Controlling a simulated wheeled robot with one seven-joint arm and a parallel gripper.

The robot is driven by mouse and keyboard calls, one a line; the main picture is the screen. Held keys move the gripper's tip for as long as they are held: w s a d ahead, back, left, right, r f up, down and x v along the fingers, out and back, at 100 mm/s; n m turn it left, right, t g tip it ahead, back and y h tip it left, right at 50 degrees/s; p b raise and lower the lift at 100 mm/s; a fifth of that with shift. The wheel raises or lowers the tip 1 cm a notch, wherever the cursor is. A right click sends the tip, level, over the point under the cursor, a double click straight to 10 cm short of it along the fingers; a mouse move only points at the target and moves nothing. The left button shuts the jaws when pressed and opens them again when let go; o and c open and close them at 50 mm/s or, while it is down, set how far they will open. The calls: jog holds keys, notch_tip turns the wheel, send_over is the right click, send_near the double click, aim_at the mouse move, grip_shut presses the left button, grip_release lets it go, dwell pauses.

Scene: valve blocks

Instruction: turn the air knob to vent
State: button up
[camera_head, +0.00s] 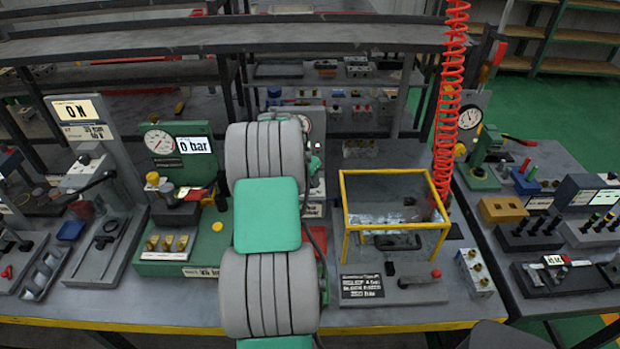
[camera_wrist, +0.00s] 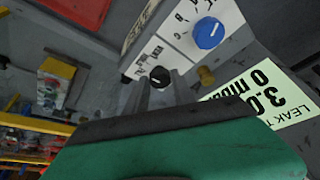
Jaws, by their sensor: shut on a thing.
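In the wrist view, a small black knob (camera_wrist: 159,76) with a light pointer mark sits on a white label panel, with print too small to read. My gripper (camera_wrist: 160,88) has its two grey fingers on either side of this knob and is shut on it. The green and dark body of my gripper fills the bottom of the view. A larger blue knob (camera_wrist: 208,34) with a white pointer line and a lettered dial stands beside it. In the head view my own arm hides the gripper and this panel.
A brass fitting (camera_wrist: 206,75) and a pale green leak test display (camera_wrist: 268,100) are close to the fingers. In the head view, a yellow-framed clear box (camera_head: 397,172) stands right of my arm, under a red coiled hose (camera_head: 449,100). A green gauge block (camera_head: 185,230) stands left.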

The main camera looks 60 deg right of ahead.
jog(key=shift+w, duration=0.1)
grip_shut()
jog(key=shift+m+b, duration=0.3)
jog(key=shift+b, duration=0.1)
jog(key=shift+f+m, duration=0.1)
jog(key=shift+m, duration=0.2)
jog(key=shift+w+m+g+b, duration=0.2)
jog(key=shift+m+g+b, duration=0.5)
jog(key=shift+m, duration=0.4)
jog(key=shift+w+d+r+m+y, duration=0.15)
jog(key=shift+m+y, duration=0.35)
jog(key=shift+m, duration=0.7)
jog(key=shift+d+r+m+g+y+p, duration=0.1)
jog(key=shift+m+g+y+p, duration=0.4)
jog(key=shift+m+p, duration=0.75)
jog(key=shift+m, duration=0.35)
jog(key=o, duration=0.6)
grip_release()
jog(key=shift+w, duration=0.15)
jog(key=shift+o, duration=1.3)
jog(key=shift+s, duration=0.2)
